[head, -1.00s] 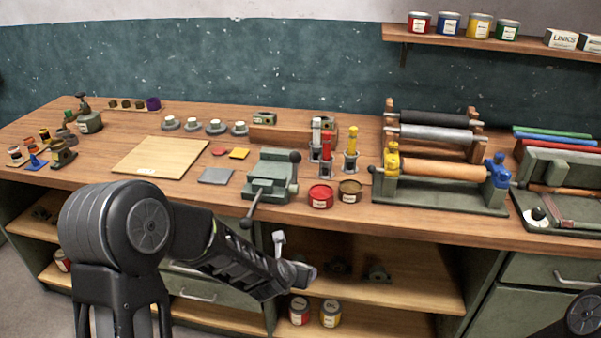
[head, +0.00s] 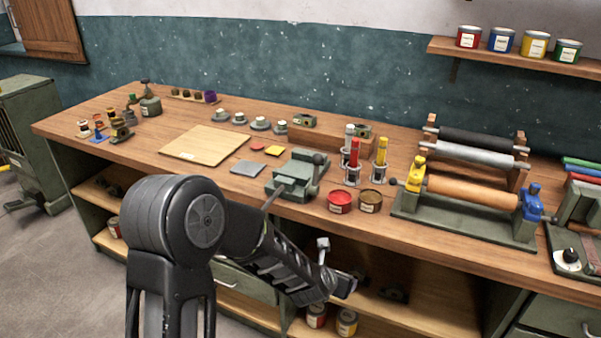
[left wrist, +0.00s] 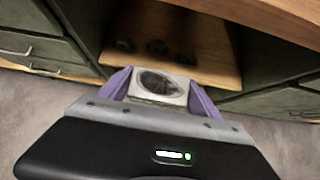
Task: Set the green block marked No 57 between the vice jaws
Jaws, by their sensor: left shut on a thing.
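The green vice (head: 292,180) stands at the bench's front edge, handle towards me. My left gripper (left wrist: 160,88) is shut on a pale grey-green block (left wrist: 157,82) with a dark round opening. I cannot read any number on it. In the head view my left arm reaches across in front of the bench, and its gripper end is low, below the vice and in front of the open shelf. Two small greenish blocks stand at the back of the bench, one left (head: 304,120) and one right (head: 362,130); their markings are unreadable. My right gripper is out of view.
Open red (head: 340,202) and brown (head: 371,201) tins stand right of the vice, with tubes in stands behind. A roller press (head: 465,200) is farther right. A wooden board (head: 205,145) and grey plate (head: 248,168) lie left. The bench edge overhangs the shelf (head: 420,315).

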